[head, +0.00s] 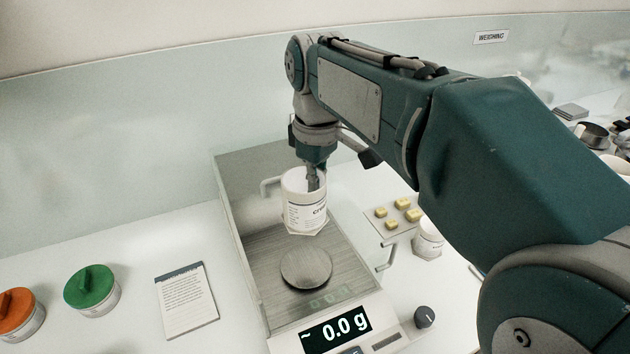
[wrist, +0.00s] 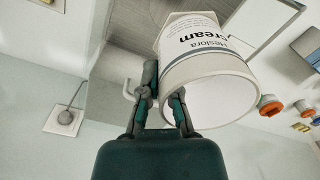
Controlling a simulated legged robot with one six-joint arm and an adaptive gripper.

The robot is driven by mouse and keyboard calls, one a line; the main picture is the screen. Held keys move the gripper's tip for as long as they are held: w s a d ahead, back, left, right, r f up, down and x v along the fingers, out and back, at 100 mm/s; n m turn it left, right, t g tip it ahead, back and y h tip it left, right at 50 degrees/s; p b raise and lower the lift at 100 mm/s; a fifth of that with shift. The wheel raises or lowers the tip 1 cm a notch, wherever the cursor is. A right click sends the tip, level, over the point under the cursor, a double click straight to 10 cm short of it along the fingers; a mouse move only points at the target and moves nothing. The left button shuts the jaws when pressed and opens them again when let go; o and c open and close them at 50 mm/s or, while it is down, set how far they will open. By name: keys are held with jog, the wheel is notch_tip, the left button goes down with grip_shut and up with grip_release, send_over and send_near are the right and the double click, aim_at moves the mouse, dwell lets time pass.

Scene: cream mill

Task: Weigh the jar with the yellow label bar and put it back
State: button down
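A white open-topped jar (head: 304,208) with a white label reading "cream" hangs above the balance's round metal pan (head: 306,268). My gripper (head: 313,180) is shut on the jar's wall at the rim, one finger inside and one outside. In the wrist view my gripper (wrist: 165,95) holds the jar (wrist: 205,60), whose label reads "Heslora cream". No yellow bar shows on the label's visible side. The balance (head: 270,170) reads "~ 0.0 g" on its display (head: 336,330). The jar appears apart from the pan.
Another white jar (head: 429,240) stands right of the balance, near a tray with several yellow blocks (head: 399,203). At left are a notepad (head: 187,300), a green-lidded jar (head: 90,288) and an orange-lidded jar (head: 16,312). Handles (head: 388,257) stick out from the balance's sides.

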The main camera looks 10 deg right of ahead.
jog(key=shift+w, duration=0.1)
jog(key=shift+f, duration=6.2)
jog(key=shift+f, duration=0.25)
jog(key=c, duration=0.7)
grip_release()
